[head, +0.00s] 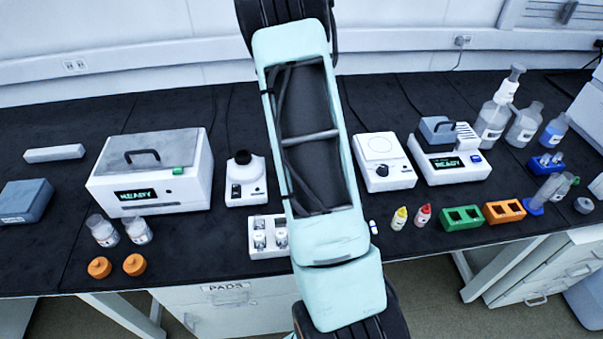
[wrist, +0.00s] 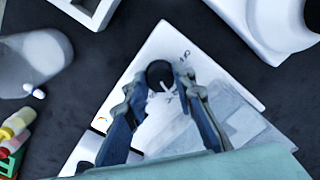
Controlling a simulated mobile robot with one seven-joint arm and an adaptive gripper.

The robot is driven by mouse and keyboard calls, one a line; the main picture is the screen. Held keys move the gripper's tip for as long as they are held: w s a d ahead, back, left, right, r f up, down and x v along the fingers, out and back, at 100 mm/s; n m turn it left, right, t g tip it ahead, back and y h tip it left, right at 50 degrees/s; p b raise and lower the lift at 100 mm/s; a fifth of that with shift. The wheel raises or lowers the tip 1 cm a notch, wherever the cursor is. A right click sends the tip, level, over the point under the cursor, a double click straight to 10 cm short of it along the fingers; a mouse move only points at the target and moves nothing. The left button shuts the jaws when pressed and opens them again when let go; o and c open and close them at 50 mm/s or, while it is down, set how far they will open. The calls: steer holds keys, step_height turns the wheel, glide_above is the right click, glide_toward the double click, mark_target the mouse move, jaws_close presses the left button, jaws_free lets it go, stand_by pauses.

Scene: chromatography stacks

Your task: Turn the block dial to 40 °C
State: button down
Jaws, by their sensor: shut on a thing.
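In the wrist view, a round black dial (wrist: 160,73) with a white pointer line sits on the white top of the block unit (wrist: 170,38). My gripper (wrist: 162,82) has one finger on each side of the dial and is shut on it. Small dark markings are printed on the panel around the dial. They are too blurred to read, so I cannot tell the set temperature. In the head view, my arm hides the gripper, the dial and the block unit.
In the head view, a vial tray (head: 256,250) and a white mixer (head: 246,180) stand left of my arm. A white plate device (head: 384,162), yellow bottle (head: 399,218), red bottle (head: 422,215) and green rack (head: 461,217) stand right. A small capsule (wrist: 35,91) lies on the bench.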

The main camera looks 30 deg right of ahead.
steer(key=shift+m, duration=0.6)
steer(key=c, duration=1.6)
jaws_free()
steer(key=shift+r, duration=0.15)
step_height(320, 180, up, 12)
steer(key=shift+w, duration=0.1)
